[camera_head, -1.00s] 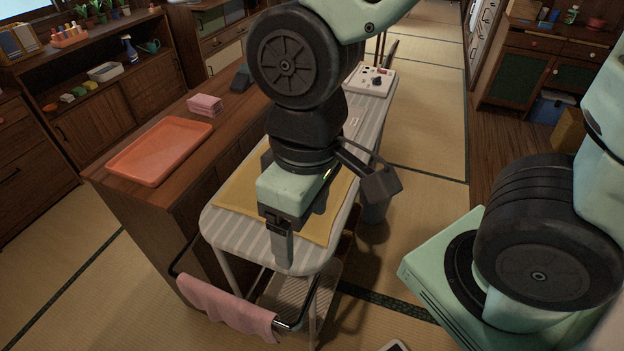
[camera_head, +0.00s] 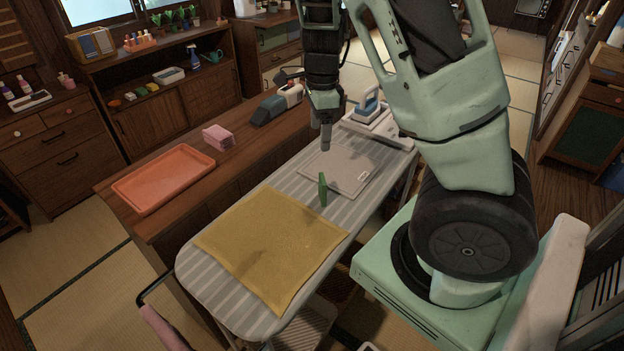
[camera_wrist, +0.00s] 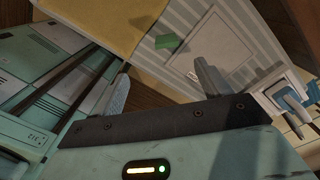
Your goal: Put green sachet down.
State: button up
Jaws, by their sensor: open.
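The green sachet (camera_head: 323,190) shows on its narrow side, upright, at the ironing board between the yellow cloth (camera_head: 270,245) and the grey mat (camera_head: 345,172). I cannot tell whether its lower edge rests on the board. My gripper (camera_head: 326,147) points down above and behind it, with a visible gap between them. In the wrist view my gripper (camera_wrist: 160,66) has its fingers spread wide, and the sachet (camera_wrist: 167,42) lies beyond the fingertips, held by neither.
The striped ironing board (camera_head: 215,285) carries an iron (camera_head: 368,104) at its far end. A wooden counter beside it holds an orange tray (camera_head: 163,180), pink folded cloths (camera_head: 218,137) and a dark blue-grey appliance (camera_head: 272,108). Tatami floor is free at lower left.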

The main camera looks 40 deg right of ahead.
aim_at(323, 179)
jog(key=shift+m, duration=0.3)
jog(key=f, duration=0.5)
jog(key=d+f+b, duration=0.1)
jog(key=f, duration=0.5)
jog(key=f+b, duration=0.1)
jog(key=f, duration=0.5)
jog(key=shift+w+d, duration=0.1)
jog(key=shift+d, duration=0.15)
jog(key=shift+c, duration=0.3)
jog(key=c, duration=1.1)
jog(key=shift+o, duration=0.2)
